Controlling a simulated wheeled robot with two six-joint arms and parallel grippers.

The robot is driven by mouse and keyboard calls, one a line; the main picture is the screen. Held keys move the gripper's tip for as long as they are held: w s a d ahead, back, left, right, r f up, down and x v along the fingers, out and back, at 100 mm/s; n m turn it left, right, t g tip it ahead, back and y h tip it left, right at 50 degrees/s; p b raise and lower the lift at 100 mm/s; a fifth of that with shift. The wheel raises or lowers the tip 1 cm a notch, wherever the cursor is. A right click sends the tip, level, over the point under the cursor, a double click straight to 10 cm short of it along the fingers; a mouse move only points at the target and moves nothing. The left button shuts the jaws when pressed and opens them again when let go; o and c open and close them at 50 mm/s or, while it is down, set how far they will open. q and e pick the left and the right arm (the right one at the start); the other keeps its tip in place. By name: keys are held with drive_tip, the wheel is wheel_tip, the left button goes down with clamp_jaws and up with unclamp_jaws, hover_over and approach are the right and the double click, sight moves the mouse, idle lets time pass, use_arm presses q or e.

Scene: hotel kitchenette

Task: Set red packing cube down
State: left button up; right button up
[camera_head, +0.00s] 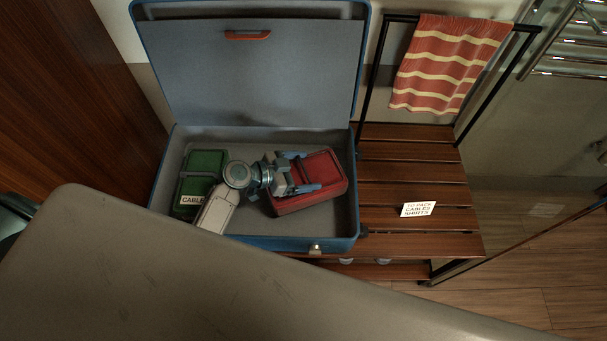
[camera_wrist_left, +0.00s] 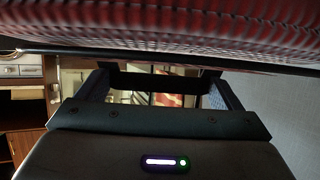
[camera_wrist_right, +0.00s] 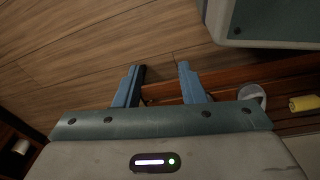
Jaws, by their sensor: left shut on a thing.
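The red packing cube (camera_head: 325,168) is over the right half of the open blue suitcase (camera_head: 180,138) in the head view, turned slightly. My left gripper (camera_head: 304,173) is shut on its left side. The cube's red ribbed fabric (camera_wrist_left: 170,28) fills the top of the left wrist view. I cannot tell whether its underside touches the suitcase floor. My right gripper (camera_wrist_right: 161,70) is open and empty in the right wrist view; it is not in the head view.
A green packing cube (camera_head: 203,163) with a cables label lies in the suitcase's left side, partly behind my left arm. A slatted wooden rack (camera_head: 400,165) stands right, with a striped towel (camera_head: 450,62) and a card (camera_head: 418,209). A yellow item (camera_wrist_right: 306,103) shows in the right wrist view.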

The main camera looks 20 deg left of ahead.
sight(302, 176)
use_arm(q)
wheel_tip(302, 176, down, 3)
drive_tip(key=shift+f, duration=0.1)
idle(0.3)
